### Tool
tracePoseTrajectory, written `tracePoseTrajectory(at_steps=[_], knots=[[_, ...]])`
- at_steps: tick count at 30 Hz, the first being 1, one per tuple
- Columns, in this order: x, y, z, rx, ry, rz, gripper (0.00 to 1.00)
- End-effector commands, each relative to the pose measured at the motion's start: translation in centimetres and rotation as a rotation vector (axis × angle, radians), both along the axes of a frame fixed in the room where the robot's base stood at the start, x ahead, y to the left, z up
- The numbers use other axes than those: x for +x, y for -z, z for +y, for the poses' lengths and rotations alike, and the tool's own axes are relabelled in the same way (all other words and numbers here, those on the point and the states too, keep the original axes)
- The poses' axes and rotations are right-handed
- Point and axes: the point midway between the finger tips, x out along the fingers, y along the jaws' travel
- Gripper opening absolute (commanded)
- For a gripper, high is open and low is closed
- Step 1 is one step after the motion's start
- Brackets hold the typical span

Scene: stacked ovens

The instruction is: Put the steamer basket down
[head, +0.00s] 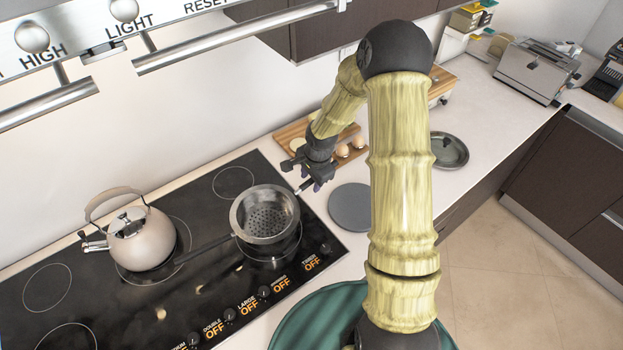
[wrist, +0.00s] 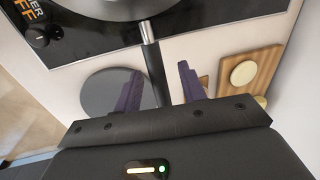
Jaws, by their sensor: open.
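The steamer basket (head: 265,212) is a round metal vessel with a perforated bottom, over the right front of the cooktop. A dark handle (head: 205,249) runs left from the vessel there; I cannot tell whether it belongs to a pot underneath. My gripper (head: 309,186) is just right of the basket, above the counter edge. In the wrist view, a handle with a silver neck and black grip (wrist: 155,65) runs from the basket's rim (wrist: 120,8) down between the open fingers (wrist: 159,82). The fingers stand apart on either side of it. Contact under the basket is hidden.
A kettle (head: 141,239) stands left on the black cooktop (head: 70,322). A grey disc (head: 351,207) lies on the counter right of it. A dark round lid or pan (head: 449,150) lies farther right.

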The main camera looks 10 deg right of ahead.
Motion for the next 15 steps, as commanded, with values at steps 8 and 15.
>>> tracePoseTrajectory(at_steps=[8, 15], knots=[[-0.6, -3.8, -0.5, -0.002, 0.003, -0.005, 0.41], [-1.3, -8.0, -0.8, -0.002, 0.002, -0.004, 0.41]])
